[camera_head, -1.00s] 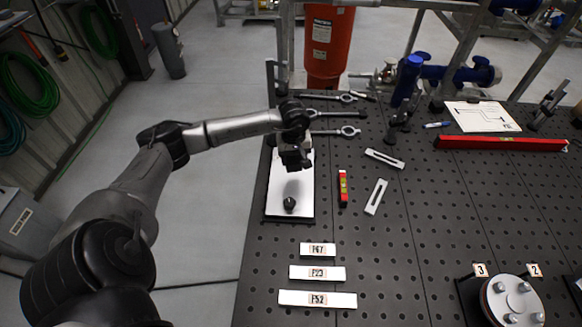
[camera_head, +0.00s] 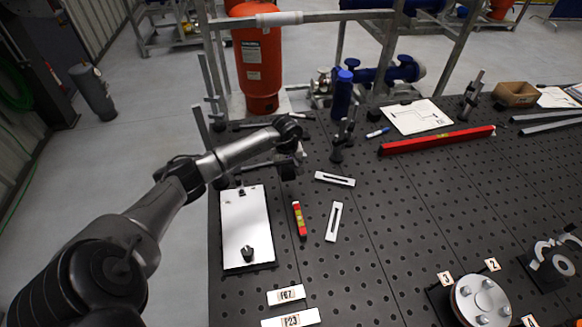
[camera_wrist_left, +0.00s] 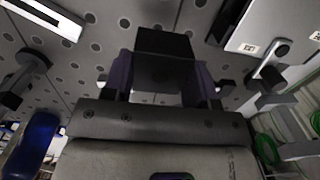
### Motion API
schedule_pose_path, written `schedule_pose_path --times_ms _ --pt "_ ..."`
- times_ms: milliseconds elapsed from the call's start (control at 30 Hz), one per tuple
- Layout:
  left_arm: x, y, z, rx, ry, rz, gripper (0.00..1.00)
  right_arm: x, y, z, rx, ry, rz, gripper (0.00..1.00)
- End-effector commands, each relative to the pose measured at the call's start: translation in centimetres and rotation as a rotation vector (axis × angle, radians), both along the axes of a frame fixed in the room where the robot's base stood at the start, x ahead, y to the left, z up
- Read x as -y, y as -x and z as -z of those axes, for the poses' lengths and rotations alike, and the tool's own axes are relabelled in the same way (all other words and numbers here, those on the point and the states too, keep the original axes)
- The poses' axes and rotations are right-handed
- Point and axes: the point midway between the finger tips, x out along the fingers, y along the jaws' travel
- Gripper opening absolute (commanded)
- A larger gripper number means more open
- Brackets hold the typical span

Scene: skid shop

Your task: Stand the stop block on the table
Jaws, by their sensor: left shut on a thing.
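The stop block is a dark, squarish block (camera_wrist_left: 165,60) that fills the gap between the two fingers in the left wrist view. My left gripper (camera_wrist_left: 163,78) is shut on it. In the head view the left gripper (camera_head: 288,170) hangs over the black perforated table (camera_head: 365,235), just right of the clipboard's upper end. The block is small and dark there, and I cannot tell whether it touches the table. My right gripper is not in view.
A white clipboard (camera_head: 246,222) carries a small dark knob. A red-and-yellow level (camera_head: 299,220) and two slotted bars (camera_head: 334,221) (camera_head: 335,179) lie to the right. The middle right is free.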

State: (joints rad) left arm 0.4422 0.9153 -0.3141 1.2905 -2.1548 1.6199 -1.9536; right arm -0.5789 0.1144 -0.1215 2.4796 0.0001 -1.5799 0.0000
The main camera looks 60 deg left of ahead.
Motion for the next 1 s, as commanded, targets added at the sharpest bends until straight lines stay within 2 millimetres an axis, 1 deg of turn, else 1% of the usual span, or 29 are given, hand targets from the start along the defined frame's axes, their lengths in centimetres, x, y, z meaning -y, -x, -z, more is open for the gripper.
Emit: schedule_pose_path --times_ms 100,267,467,667,733,1000 --pt "0.0 -0.1 0.1 0.001 0.002 0.009 0.3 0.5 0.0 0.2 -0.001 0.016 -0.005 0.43" --pt "0.0 0.0 0.8 0.0 0.002 0.01 0.3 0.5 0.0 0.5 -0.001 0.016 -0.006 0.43" --pt "0.0 0.0 2.1 -0.001 0.003 0.009 0.3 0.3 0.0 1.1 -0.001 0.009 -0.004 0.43" --pt "0.1 -0.1 3.8 0.0 0.003 0.008 0.3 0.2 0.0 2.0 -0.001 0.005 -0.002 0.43" --pt "0.0 -0.1 3.4 0.002 0.001 0.009 0.3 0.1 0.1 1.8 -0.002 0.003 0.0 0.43" --pt "0.0 -0.1 3.5 0.001 0.001 0.009 0.3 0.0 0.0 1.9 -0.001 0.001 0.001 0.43"
